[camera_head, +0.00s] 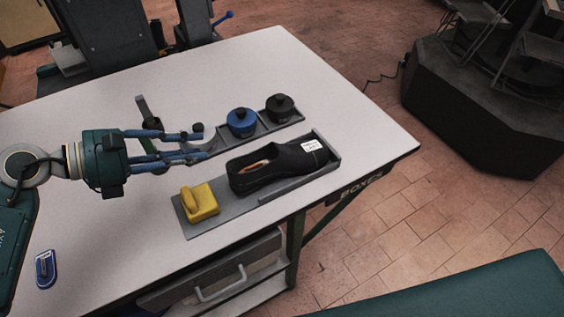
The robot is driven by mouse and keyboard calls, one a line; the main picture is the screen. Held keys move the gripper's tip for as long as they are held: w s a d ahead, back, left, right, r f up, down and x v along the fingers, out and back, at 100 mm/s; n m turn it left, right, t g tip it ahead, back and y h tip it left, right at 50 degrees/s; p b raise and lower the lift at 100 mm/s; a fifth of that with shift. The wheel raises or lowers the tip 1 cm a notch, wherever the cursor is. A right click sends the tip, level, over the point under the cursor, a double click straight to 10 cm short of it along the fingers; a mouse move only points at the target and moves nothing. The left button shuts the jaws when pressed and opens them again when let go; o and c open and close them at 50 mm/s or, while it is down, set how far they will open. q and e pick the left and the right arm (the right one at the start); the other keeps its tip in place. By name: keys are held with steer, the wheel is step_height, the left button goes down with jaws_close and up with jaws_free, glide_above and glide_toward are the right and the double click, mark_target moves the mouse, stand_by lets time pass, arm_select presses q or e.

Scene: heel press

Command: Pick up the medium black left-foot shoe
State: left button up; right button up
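A black shoe (270,169) with a white label near its right end lies in a grey tray (244,215) on the white table. Its opening faces up and shows a brownish inside. My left gripper (204,146) reaches in from the left, with its two fingers apart. It is left of and a little behind the shoe, with nothing seen between the fingers, and does not appear to touch the shoe. The shoe's size and foot side cannot be read at this scale. My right gripper is not in view.
A yellow block (201,204) sits in the tray's left part. Behind the shoe, a blue round container (241,123) and a black one (280,108) stand on a narrow grey tray. A blue object (45,268) lies front left. The table's back right (330,85) is clear.

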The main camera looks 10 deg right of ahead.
arm_select(q)
steer(key=b, duration=0.3)
glide_toward(241, 157)
steer(key=shift+s+a+r, duration=0.1)
steer(key=shift+a+r, duration=0.4)
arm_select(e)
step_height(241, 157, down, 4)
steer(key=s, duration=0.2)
arm_select(q)
steer(key=shift+d+f, duration=0.1)
steer(key=p+x, duration=0.4)
steer(key=x, duration=0.6)
steer(key=shift+d, duration=0.1)
steer(key=shift+d+f, duration=0.1)
steer(key=shift+d, duration=0.15)
steer(key=shift+a, duration=0.15)
steer(key=c, duration=0.6)
jaws_close()
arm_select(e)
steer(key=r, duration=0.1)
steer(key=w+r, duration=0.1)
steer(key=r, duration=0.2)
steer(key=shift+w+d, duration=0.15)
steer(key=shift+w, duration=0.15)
